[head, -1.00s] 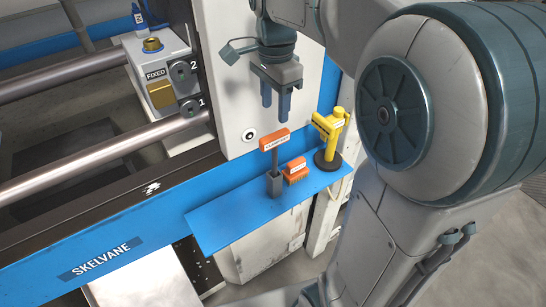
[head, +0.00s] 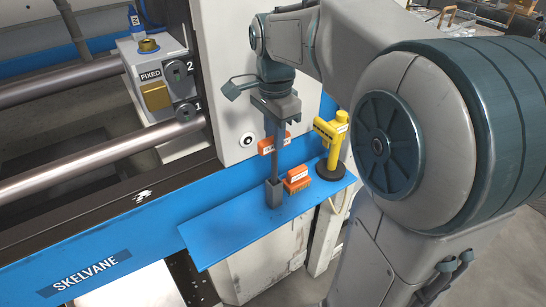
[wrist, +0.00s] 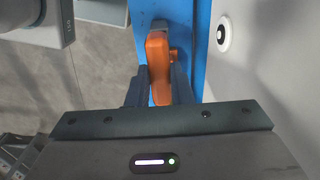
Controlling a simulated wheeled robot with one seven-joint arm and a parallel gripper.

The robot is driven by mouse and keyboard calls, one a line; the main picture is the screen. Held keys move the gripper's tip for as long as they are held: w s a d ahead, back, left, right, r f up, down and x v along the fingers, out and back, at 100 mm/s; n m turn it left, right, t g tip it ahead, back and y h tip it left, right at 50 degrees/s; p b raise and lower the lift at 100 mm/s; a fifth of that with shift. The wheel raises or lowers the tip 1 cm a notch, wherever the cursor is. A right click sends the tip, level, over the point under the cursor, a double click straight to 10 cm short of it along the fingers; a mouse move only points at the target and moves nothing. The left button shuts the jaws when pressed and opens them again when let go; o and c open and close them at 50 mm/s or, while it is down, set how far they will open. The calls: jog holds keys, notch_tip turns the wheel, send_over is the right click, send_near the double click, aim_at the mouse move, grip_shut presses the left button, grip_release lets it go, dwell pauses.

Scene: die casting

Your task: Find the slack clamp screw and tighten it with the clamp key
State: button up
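The clamp key (head: 265,147) has an orange crossbar handle and stands upright in a grey socket (head: 273,193) on the blue shelf. My gripper (head: 278,140) points down over it, and its fingers hide part of the handle and shank in the head view. In the wrist view the orange handle (wrist: 158,65) lies between the two fingers (wrist: 160,85); they look open around it, not clearly pressed on it. Two dark clamp screws, marked 2 (head: 179,68) and 1 (head: 186,113), sit on the block labelled FIXED. I cannot tell which is slack.
The blue shelf (head: 215,235) also holds an orange brush (head: 298,180) and a yellow tool on a black round base (head: 330,168), close right of the key. Two steel bars (head: 90,155) run left of the block. A white machine panel (head: 232,110) rises behind the shelf.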

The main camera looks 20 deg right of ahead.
grip_shut()
notch_tip(320, 180, up, 11)
jog(key=p, duration=0.9)
dwell(0.5)
